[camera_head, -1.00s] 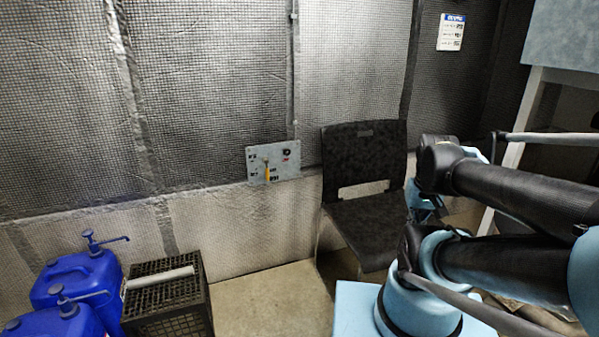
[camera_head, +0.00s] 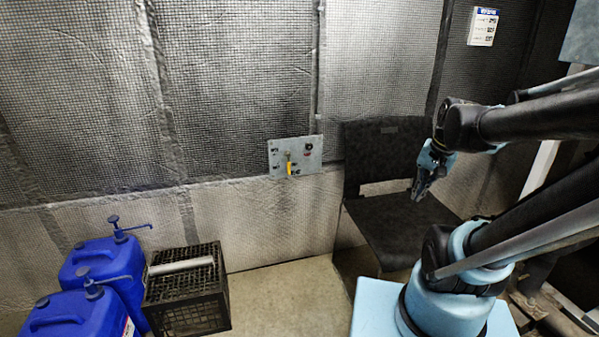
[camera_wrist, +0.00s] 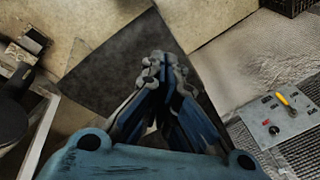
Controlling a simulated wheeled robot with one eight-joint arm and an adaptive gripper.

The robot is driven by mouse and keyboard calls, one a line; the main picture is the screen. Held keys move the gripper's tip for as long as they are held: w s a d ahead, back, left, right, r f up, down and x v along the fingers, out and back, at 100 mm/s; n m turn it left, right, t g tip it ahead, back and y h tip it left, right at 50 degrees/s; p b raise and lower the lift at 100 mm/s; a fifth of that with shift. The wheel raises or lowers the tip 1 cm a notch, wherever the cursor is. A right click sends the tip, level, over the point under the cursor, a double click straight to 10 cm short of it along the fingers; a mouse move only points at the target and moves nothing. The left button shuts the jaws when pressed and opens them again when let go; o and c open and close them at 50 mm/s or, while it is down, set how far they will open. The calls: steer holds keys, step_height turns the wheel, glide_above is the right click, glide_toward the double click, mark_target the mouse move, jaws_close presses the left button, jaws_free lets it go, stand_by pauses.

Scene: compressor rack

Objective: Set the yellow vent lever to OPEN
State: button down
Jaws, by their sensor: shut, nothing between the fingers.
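The yellow vent lever (camera_head: 289,167) is on a small grey panel (camera_head: 280,146) fixed low on the quilted wall. In the head view its yellow handle hangs down from the pivot. The lever also shows in the wrist view (camera_wrist: 283,99), on the panel (camera_wrist: 270,132) at the right. Its position labels are too small to read. My gripper (camera_head: 419,195) is to the right of the panel, in front of the chair and well apart from the lever. In the wrist view my gripper (camera_wrist: 158,60) has its fingertips together, with nothing between them.
A black chair (camera_head: 384,146) stands right of the panel, behind my gripper. Blue jugs (camera_head: 105,262) with pumps and a black crate (camera_head: 190,300) holding a pale tube stand on the floor at left. A calendar (camera_head: 482,27) hangs at upper right. Floor below the panel is clear.

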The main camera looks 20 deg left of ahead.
mark_target(289, 165)
steer(key=w+a+r+m+y, duration=0.15)
steer(key=w+a+m, duration=0.25)
steer(key=w+a, duration=0.5)
steer(key=w+a+m+y, duration=0.3)
steer(key=w+a, duration=0.4)
steer(key=w, duration=0.4)
steer(key=w+a+f+m+g+y, duration=0.1)
steer(key=w+a+f+m, duration=0.3)
steer(key=a, duration=0.5)
steer(key=w+a+f+m+g+y, duration=0.1)
steer(key=w+a+f+m, duration=0.2)
steer(key=w+a+f, duration=0.3)
steer(key=w+a, duration=0.3)
steer(key=shift+a+f+m+y, duration=0.25)
steer(key=shift+f+m+y, duration=0.1)
steer(key=shift+m, duration=0.05)
steer(key=shift+w, duration=0.1)
steer(key=shift+a+r+x, duration=0.35)
steer(key=shift+x, duration=1.75)
steer(key=shift+a+r+x, duration=0.3)
steer(key=shift+x, duration=1.85)
steer(key=shift+a+r+x, duration=0.35)
steer(key=shift+x, duration=1.75)
